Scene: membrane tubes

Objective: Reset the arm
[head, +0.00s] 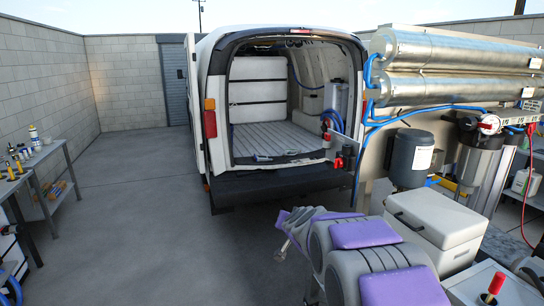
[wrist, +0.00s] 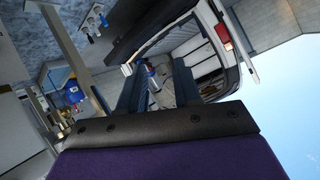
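My arm shows at the bottom of the head view as grey links with purple pads, low in front of the van's rear. My gripper (head: 284,228) is at its far end, partly hidden by the arm, pointing toward the floor and van. In the wrist view a dark edge and purple surface of my gripper (wrist: 160,125) fill the bottom. Two silver membrane tubes (head: 455,50) lie one above the other on the rack at right, apart from my gripper.
The white van (head: 205,80) stands open at the rear, its cargo floor (head: 270,138) mostly bare. A white lidded box (head: 433,225), a grey canister (head: 411,158) and a red-knobbed bench (head: 510,292) crowd the right. A shelf table (head: 50,185) stands left. Open concrete lies between.

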